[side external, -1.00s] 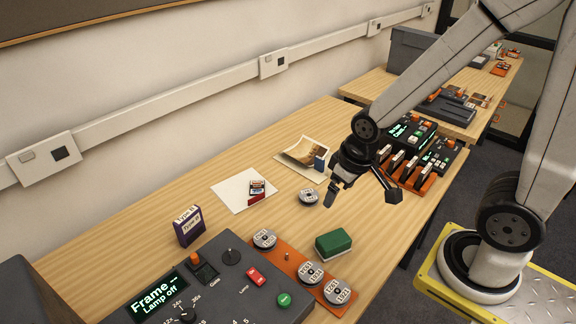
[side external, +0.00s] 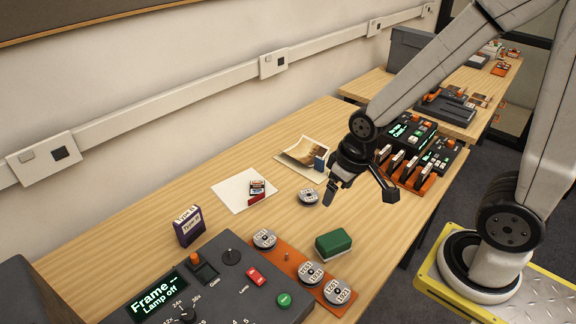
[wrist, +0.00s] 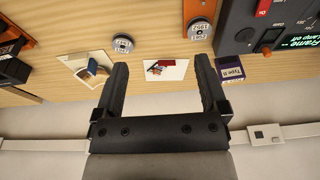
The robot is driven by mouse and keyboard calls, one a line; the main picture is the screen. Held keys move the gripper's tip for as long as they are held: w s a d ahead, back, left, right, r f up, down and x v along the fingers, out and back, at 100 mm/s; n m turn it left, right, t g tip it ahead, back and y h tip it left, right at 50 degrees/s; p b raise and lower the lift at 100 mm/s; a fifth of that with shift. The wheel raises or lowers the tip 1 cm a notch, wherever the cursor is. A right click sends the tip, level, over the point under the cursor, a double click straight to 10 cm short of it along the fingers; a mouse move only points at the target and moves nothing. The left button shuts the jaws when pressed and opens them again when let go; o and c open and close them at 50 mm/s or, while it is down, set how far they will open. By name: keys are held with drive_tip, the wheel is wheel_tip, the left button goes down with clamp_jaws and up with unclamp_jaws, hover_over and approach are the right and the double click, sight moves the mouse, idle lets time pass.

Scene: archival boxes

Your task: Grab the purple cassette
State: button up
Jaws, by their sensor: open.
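The purple cassette (side external: 188,227) stands upright on the wooden table, behind the dark control panel, with a white label reading "Type II". It also shows in the wrist view (wrist: 231,72), to the right of my fingers. My gripper (side external: 360,194) is open and empty above the table, well to the right of the cassette in the side view. In the wrist view my two fingers (wrist: 160,85) are spread apart with the white card between them in the picture.
A white card with small items (side external: 231,195), a photo print (side external: 300,152), a loose reel (side external: 308,197) and a green block (side external: 333,243) lie on the table (side external: 130,240). The control panel (side external: 235,290) and an orange reel rack (side external: 290,257) fill the front. A slotted orange rack (side external: 418,180) is at right.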

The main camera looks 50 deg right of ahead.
drive_tip(key=w+a+f+m+g+y, duration=0.1)
drive_tip(key=w+a+f+m+y, duration=0.2)
drive_tip(key=w+m, duration=0.3)
drive_tip(key=w+a+f+m+g+y, duration=0.25)
drive_tip(key=w+m, duration=0.25)
drive_tip(key=w, duration=0.3)
drive_tip(key=m+t+y, duration=0.4)
drive_tip(key=m+y, duration=0.4)
drive_tip(key=m, duration=0.2)
approach(188, 213)
drive_tip(key=shift+a+f, duration=0.15)
drive_tip(key=shift+a, duration=0.35)
drive_tip(key=shift+a, duration=0.1)
drive_tip(key=shift+x, duration=1.25)
drive_tip(key=shift+f, duration=0.1)
drive_tip(key=shift+x, duration=2.55)
drive_tip(key=shift+w, duration=0.15)
drive_tip(key=shift+c, duration=0.2)
